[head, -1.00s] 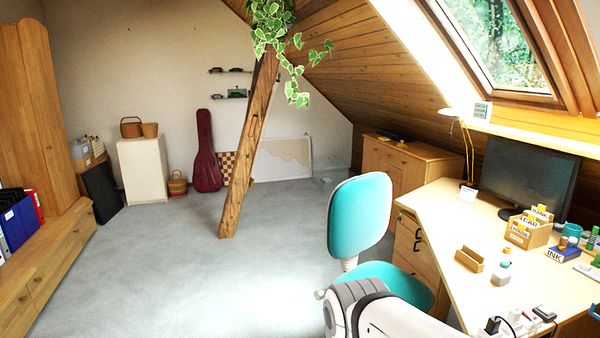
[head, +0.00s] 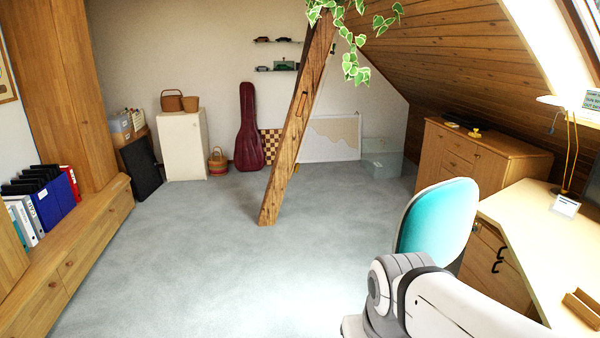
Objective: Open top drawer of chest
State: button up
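A wooden chest (head: 432,152) stands against the back right wall under the sloping ceiling. Its front has a column of drawers between door panels, and the top drawer (head: 461,147) looks shut. My arm's pale links cross the bottom right of the view, well short of the chest. My gripper is outside the view.
A slanted timber post (head: 292,135) stands mid-room with a plant hanging at its top. The teal chair (head: 437,222) and the desk (head: 550,235) with its drawer unit (head: 487,262) fill the right. Grey carpet (head: 195,265) is clear at centre and left.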

aim_at(464, 148)
jog(key=i, duration=5.05)
jog(key=z, duration=2.85)
jog(key=i, duration=2.05)
